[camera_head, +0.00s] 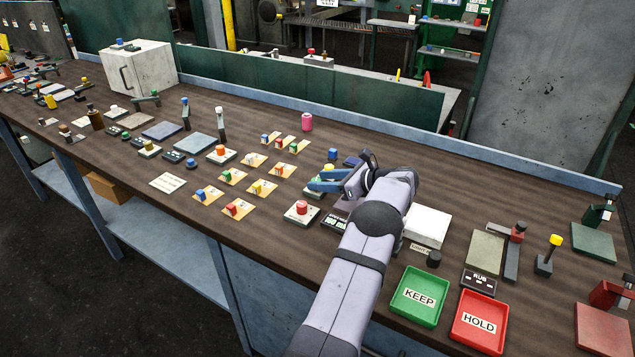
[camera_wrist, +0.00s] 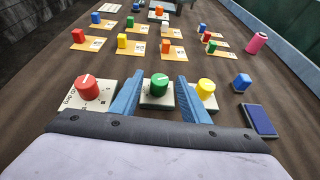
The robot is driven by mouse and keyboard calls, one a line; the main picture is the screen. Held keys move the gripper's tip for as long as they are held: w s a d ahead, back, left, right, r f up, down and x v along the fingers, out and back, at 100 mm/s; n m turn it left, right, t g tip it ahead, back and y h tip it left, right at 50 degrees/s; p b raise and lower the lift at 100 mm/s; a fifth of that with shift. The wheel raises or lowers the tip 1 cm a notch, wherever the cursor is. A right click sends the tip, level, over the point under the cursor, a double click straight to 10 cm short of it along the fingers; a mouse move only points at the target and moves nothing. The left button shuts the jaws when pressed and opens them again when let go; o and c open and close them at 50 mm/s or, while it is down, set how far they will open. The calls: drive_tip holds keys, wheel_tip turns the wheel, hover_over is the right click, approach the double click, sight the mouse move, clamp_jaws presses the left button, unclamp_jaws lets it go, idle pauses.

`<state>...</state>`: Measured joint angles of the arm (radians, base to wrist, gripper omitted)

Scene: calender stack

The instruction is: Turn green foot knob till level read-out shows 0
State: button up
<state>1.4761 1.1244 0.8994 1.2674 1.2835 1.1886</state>
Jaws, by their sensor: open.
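The green foot knob (camera_wrist: 159,84) stands upright on a pale base in the wrist view. A red knob (camera_wrist: 88,86) is to its left and a yellow knob (camera_wrist: 206,87) to its right. My gripper (camera_wrist: 160,81) is open, with one blue finger on each side of the green knob; I cannot tell whether they touch it. In the head view my gripper (camera_head: 322,180) mostly hides the green knob, and the red knob (camera_head: 301,207) shows nearer the front edge. A dark read-out (camera_head: 334,221) sits beside the red knob, partly beside my arm; its figures are too small to read.
Several cards with coloured blocks (camera_wrist: 122,42) lie beyond the knobs. A blue block (camera_wrist: 242,82) and a dark blue pad (camera_wrist: 259,120) are at the right. A green KEEP tray (camera_head: 419,296) and red HOLD tray (camera_head: 479,321) stand right of my arm.

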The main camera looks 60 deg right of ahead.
drive_tip(key=shift+b+v, duration=0.45)
drive_tip(key=shift+v, duration=2)
drive_tip(key=shift+w+r, duration=0.1)
drive_tip(key=shift+w, duration=0.1)
drive_tip(key=w+a+r+m+t, duration=0.1)
drive_tip(key=w+a+r, duration=0.45)
drive_tip(key=r, duration=0.35)
drive_tip(key=s+f+m+h, duration=0.1)
drive_tip(key=f, duration=0.2)
drive_tip(key=s+d+f+m+g+h, duration=0.1)
drive_tip(key=s+f+m+h, duration=0.1)
drive_tip(key=s+d+f+m+g+h, duration=0.1)
drive_tip(key=f+h, duration=0.1)
drive_tip(key=f, duration=0.1)
drive_tip(key=shift+s+d+f+m+p, duration=0.1)
drive_tip(key=shift+s+f+m+p, duration=0.2)
drive_tip(key=shift+f+m+p, duration=0.1)
drive_tip(key=shift+s+d+f+n+g+h, duration=0.2)
drive_tip(key=shift+s+d+n+g+h, duration=0.1)
drive_tip(key=shift+g, duration=0.1)
drive_tip(key=shift+w, duration=0.1)
